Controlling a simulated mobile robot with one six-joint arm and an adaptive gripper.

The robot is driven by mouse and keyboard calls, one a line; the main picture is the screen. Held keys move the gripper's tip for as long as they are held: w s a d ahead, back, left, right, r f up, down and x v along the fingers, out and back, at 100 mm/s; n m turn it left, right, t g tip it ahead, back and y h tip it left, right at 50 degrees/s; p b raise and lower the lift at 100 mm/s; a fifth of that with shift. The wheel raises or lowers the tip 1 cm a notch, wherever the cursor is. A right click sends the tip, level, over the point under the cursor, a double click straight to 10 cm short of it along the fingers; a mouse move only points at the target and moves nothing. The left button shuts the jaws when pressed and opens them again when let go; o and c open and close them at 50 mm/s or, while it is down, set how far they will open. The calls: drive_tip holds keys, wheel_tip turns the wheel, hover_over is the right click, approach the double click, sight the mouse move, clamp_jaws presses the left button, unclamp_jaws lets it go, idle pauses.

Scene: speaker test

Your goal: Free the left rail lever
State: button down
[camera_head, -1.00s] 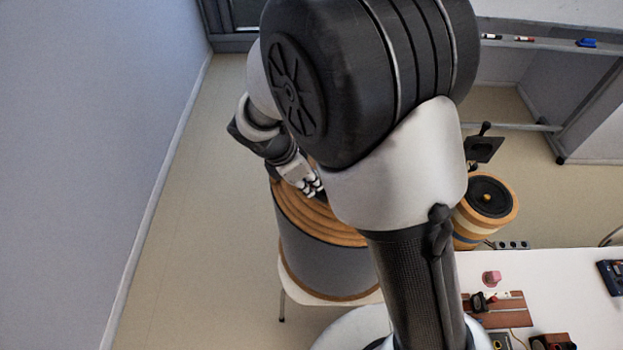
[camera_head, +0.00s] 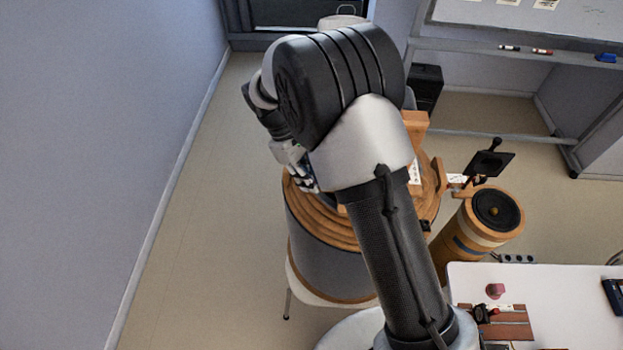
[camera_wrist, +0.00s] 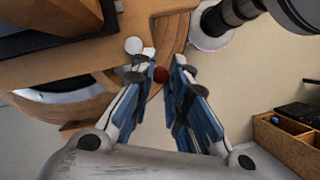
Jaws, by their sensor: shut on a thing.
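In the wrist view, a small dark red ball-shaped knob (camera_wrist: 161,75) sits between the fingertips of my gripper (camera_wrist: 165,78). It looks like the end of the lever, but its shaft is hidden. My gripper is shut on it, with a gap between the fingers. A wooden curved frame (camera_wrist: 170,35) lies just beyond the fingertips, with a small white ball (camera_wrist: 133,45) at its left part. In the head view, my gripper (camera_head: 304,173) is at the left edge of the round wooden top (camera_head: 320,222) of a large grey drum, partly hidden by my arm.
A smaller round wooden unit with a black speaker cone (camera_head: 497,209) stands right of the drum. A white table (camera_head: 560,290) at the lower right carries a pink piece (camera_head: 496,290) and small devices. A wall (camera_head: 120,130) runs along the left, with clear floor beside it.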

drive_tip(key=shift+w+a+m+g, duration=0.1)
drive_tip(key=shift+w+m+g, duration=0.4)
drive_tip(key=shift+m, duration=0.6)
drive_tip(key=c, duration=1.6)
unclamp_jaws()
drive_tip(key=shift+o, duration=0.2)
drive_tip(key=shift+r, duration=0.1)
drive_tip(key=v, duration=1.2)
drive_tip(key=shift+d, duration=0.25)
